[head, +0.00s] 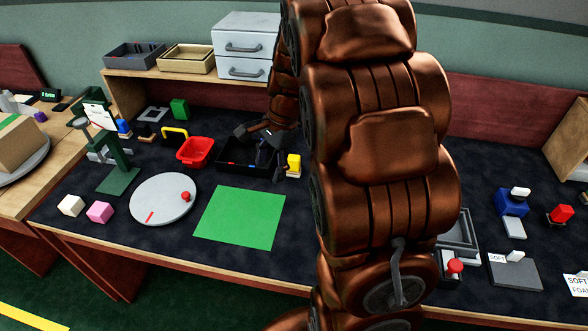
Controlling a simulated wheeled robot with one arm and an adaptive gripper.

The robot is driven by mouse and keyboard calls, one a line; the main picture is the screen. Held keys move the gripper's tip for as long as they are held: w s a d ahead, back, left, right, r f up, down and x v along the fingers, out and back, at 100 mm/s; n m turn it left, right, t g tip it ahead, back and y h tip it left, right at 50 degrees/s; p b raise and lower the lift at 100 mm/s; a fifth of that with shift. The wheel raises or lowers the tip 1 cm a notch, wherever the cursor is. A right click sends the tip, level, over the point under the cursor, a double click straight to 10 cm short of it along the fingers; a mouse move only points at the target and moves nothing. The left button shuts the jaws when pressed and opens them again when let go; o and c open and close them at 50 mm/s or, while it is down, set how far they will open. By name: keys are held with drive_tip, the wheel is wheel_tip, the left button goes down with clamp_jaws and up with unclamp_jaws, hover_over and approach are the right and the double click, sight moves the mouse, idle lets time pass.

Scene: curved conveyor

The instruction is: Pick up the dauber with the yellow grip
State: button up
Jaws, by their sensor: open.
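A small block with a yellow upper part (294,161) and a pale base stands on the dark mat, just right of the black tray; it looks like the dauber with the yellow grip. My gripper (262,153) is dark and open, over the black tray (232,166) and to the left of the yellow-topped piece. It appears apart from that piece. Its fingers blend with the tray, so their height and what lies between them are hard to tell. My copper arm hides the mat to the right of the piece.
A red bin (195,152) and a yellow-handled item (175,132) are left of the tray. A green sheet (240,217) lies in front, beside a grey round plate (164,199). A shelf with drawers (246,46) stands behind. Several small items lie at right.

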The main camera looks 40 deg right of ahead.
sight(295, 156)
drive_tip(key=w+d+f+m, duration=0.2)
drive_tip(key=d+m, duration=0.1)
drive_tip(key=d, duration=0.2)
drive_tip(key=w+d+f+m+t+b, duration=0.1)
drive_tip(key=w+d+f+m, duration=0.2)
drive_tip(key=d, duration=0.2)
drive_tip(key=w+d+f+m+t, duration=0.1)
drive_tip(key=w+d+f+m, duration=0.2)
drive_tip(key=d, duration=0.3)
drive_tip(key=shift+w+d+f+m+b, duration=0.15)
drive_tip(key=shift+w+m+b, duration=0.15)
drive_tip(key=shift+m, duration=0.2)
drive_tip(key=shift+x, duration=1.3)
drive_tip(key=shift+a+f, duration=0.4)
drive_tip(key=shift+f, duration=0.1)
drive_tip(key=p+x, duration=0.1)
drive_tip(key=x, duration=0.3)
drive_tip(key=shift+a, duration=0.15)
drive_tip(key=shift+c, duration=0.4)
drive_tip(key=shift+r, duration=0.1)
clamp_jaws()
